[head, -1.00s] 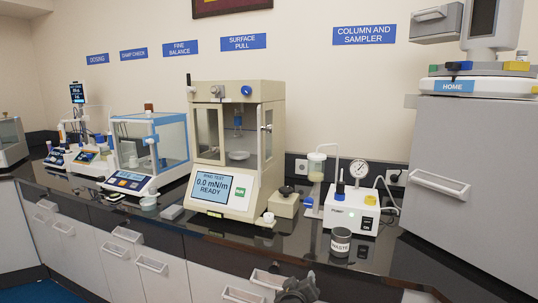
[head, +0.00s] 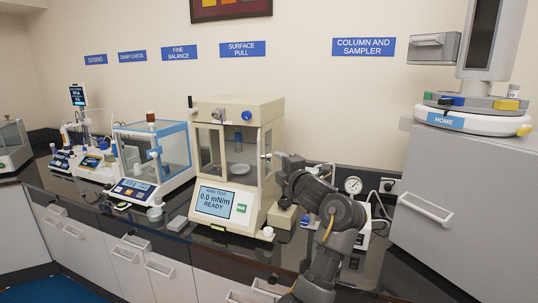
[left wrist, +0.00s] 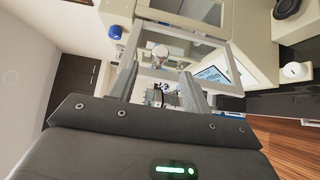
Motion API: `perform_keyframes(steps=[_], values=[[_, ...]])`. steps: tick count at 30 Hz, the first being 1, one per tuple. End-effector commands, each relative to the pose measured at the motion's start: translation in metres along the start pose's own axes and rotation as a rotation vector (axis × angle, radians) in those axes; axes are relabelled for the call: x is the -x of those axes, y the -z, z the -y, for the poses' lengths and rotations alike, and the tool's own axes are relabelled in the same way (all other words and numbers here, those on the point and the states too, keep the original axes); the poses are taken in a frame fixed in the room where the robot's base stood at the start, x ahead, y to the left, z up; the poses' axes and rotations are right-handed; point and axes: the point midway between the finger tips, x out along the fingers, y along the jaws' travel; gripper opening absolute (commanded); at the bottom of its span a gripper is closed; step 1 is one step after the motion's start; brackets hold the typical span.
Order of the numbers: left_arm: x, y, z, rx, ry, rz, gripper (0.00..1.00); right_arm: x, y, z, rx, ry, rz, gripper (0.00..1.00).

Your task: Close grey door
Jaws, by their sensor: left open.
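The beige ring-test instrument (head: 262,104) stands on the black bench under the SURFACE PULL sign. Its glazed chamber has pale grey door frames; a frame (head: 265,165) at the right side of the front is partly hidden by my left gripper (head: 272,160). In the left wrist view, the grey frame (left wrist: 222,60) lies just beyond the open, empty fingers of my left gripper (left wrist: 160,82). I cannot tell whether a finger touches the frame, or how far the door stands open. My right gripper is out of view.
A blue-framed balance (head: 160,150) stands left of the instrument. A gauge unit (head: 353,186) is partly behind my left arm. A large grey cabinet (head: 445,185) with a handle and a HOME sampler (head: 475,120) on top stands at the right.

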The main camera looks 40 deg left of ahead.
Motion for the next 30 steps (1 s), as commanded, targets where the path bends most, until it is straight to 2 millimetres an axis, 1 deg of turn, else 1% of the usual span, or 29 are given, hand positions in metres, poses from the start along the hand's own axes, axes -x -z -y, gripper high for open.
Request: perform_keyframes(steps=[1,6,9,13,18,25,26,30], values=[[-0.011,0.001,-0.004,-0.006,-0.001,-0.003,0.48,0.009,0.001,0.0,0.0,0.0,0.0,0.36],[-0.043,0.001,-0.004,-0.008,-0.001,-0.002,0.48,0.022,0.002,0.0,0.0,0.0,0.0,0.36],[-0.059,0.001,-0.004,-0.005,0.0,-0.002,0.48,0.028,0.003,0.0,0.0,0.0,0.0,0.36],[-0.073,0.0,-0.002,-0.004,0.0,0.0,0.48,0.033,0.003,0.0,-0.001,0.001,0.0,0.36],[-0.081,-0.001,-0.001,-0.002,0.0,0.002,0.48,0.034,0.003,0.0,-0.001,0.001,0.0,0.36],[-0.082,-0.001,0.0,-0.001,0.0,0.002,0.48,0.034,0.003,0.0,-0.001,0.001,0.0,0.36],[-0.082,-0.001,0.0,-0.001,0.0,0.002,0.47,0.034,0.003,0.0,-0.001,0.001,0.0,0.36],[-0.081,-0.001,0.0,-0.001,0.0,0.002,0.29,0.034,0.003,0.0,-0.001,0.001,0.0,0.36]])
